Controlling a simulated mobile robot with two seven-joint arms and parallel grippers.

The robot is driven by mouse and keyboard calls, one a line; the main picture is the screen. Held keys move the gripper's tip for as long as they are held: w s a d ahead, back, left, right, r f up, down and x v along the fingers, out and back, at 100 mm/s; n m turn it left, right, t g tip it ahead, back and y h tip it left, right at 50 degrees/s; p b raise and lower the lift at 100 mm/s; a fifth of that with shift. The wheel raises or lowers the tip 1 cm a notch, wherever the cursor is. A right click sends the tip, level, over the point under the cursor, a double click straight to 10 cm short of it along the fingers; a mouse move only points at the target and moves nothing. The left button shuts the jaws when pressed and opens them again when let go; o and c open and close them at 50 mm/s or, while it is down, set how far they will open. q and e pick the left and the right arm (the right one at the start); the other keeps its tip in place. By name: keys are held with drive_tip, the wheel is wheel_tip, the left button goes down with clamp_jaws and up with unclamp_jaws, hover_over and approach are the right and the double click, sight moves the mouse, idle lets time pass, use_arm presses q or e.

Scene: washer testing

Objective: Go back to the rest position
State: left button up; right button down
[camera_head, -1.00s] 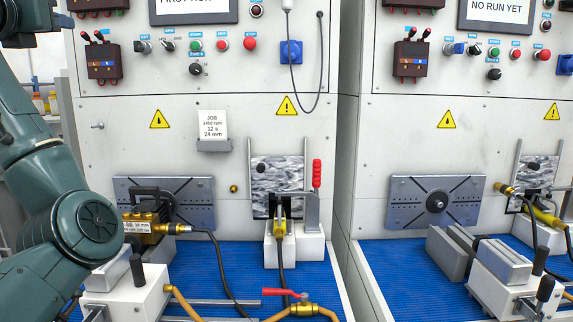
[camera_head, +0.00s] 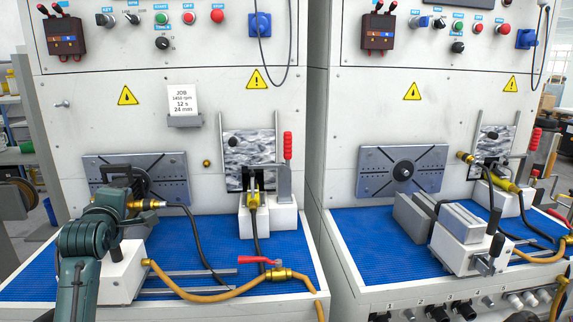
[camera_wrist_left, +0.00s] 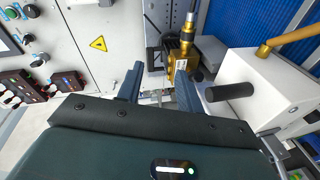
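My left arm (camera_head: 84,245) rises from the lower left in the head view. It partly hides a brass pump-like unit (camera_head: 148,204) in front of the left machine's slotted plate. In the left wrist view my left gripper (camera_wrist_left: 158,80) has its two dark fingers apart, with nothing seen held between them. The brass unit (camera_wrist_left: 180,58) lies just beyond the fingertips; I cannot tell whether they touch it. My right gripper is in neither view.
A white clamp block (camera_head: 122,272) stands beside my left arm on the blue mat (camera_head: 215,262). A yellow hose (camera_head: 205,292) and red-handled valve (camera_head: 262,260) lie at the front. Yellow warning signs mark both panels.

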use_arm(q)
drive_tip(key=s+d+f+m+g+h, duration=0.1)
drive_tip(key=s+d+f+m, duration=0.25)
drive_tip(key=f, duration=0.35)
drive_tip(key=s+d+f+m+h, duration=0.1)
drive_tip(key=s+d+f+m, duration=0.25)
drive_tip(key=f, duration=0.45)
drive_tip(key=s+d+f+m+g+h, duration=0.1)
drive_tip(key=s+d+f+m+h, duration=0.15)
drive_tip(key=s+f+m, duration=0.35)
drive_tip(key=s+d+f+m+g+h, duration=0.1)
drive_tip(key=s+d+f+m, duration=0.1)
drive_tip(key=s+d+f, duration=0.2)
drive_tip(key=s+d+f+m+h, duration=0.1)
drive_tip(key=s+d+f+m, duration=0.2)
drive_tip(key=s, duration=0.7)
drive_tip(key=s+d+f+m+g+h, duration=0.1)
drive_tip(key=s+d+f+m, duration=0.2)
drive_tip(key=s+d+f, duration=0.2)
drive_tip(key=shift+s+d+f+g, duration=0.3)
drive_tip(key=shift+s+f, duration=0.1)
drive_tip(key=shift+s, duration=0.65)
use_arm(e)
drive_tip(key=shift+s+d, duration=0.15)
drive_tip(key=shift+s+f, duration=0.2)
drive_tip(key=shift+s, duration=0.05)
